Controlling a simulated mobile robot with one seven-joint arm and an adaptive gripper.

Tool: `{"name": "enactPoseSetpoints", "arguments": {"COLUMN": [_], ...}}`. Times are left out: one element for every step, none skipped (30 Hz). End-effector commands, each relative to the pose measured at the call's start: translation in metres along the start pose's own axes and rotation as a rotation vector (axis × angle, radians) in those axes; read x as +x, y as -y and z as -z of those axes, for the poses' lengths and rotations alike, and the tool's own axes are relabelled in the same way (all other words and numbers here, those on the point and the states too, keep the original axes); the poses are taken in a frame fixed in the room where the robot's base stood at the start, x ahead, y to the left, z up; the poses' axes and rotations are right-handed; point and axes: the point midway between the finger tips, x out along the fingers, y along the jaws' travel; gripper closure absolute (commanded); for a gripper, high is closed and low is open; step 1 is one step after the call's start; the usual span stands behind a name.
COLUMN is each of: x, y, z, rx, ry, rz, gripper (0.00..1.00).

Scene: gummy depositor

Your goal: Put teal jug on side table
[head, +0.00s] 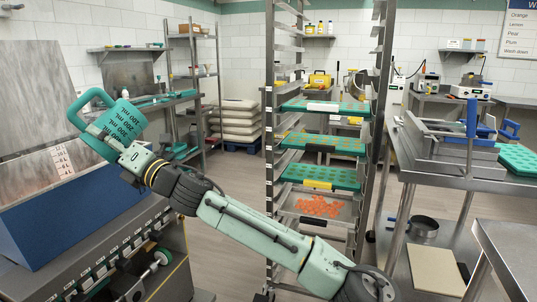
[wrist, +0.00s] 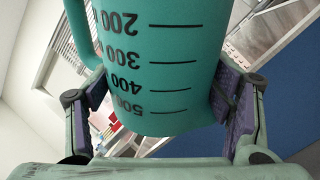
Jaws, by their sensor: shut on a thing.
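The teal jug (head: 121,126) with black millilitre markings is held up in the air at the left of the head view, tilted, its handle toward the upper left. My gripper (head: 107,140) is shut on it. In the wrist view the jug (wrist: 165,60) fills the upper middle, and the purple-padded fingers of my gripper (wrist: 165,105) press on both its sides. Its printed numbers read upside down relative to a standing jug. I cannot tell which surface is the side table; a steel table (head: 445,170) stands at the right in the head view.
A tall rack (head: 270,150) with teal mould trays (head: 320,145) stands in the middle, behind my arm. A blue and steel machine (head: 75,215) is below the jug at the left. Another steel surface (head: 510,250) is at the lower right. Open floor lies left of the rack.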

Motion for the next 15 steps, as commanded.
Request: {"name": "enactPoseSetpoints", "arguments": {"x": [-0.008, -0.012, -0.018, -0.024, -0.028, -0.036, -0.043, -0.049, -0.060, -0.069, -0.079, -0.093, -0.104, -0.116, -0.133], "y": [0.013, 0.021, 0.030, 0.037, 0.044, 0.055, 0.064, 0.072, 0.086, 0.096, 0.108, 0.124, 0.136, 0.147, 0.164], "z": [-0.004, -0.006, -0.008, -0.010, -0.012, -0.015, -0.017, -0.018, -0.022, -0.024, -0.027, -0.029, -0.031, -0.033, -0.035], "rx": [-0.001, -0.002, -0.005, -0.008, -0.012, -0.015, -0.019, -0.023, -0.028, -0.031, -0.035, -0.041, -0.045, -0.051, -0.059], "ry": [0.013, 0.019, 0.028, 0.035, 0.041, 0.051, 0.059, 0.067, 0.080, 0.090, 0.102, 0.116, 0.129, 0.140, 0.157], "rz": [0.011, 0.016, 0.024, 0.029, 0.034, 0.041, 0.048, 0.055, 0.065, 0.073, 0.083, 0.095, 0.105, 0.114, 0.128], "gripper": [0.85, 0.85, 0.85, 0.85, 0.85, 0.85, 0.85, 0.85, 0.85, 0.85, 0.85, 0.85, 0.85, 0.85, 0.85]}}
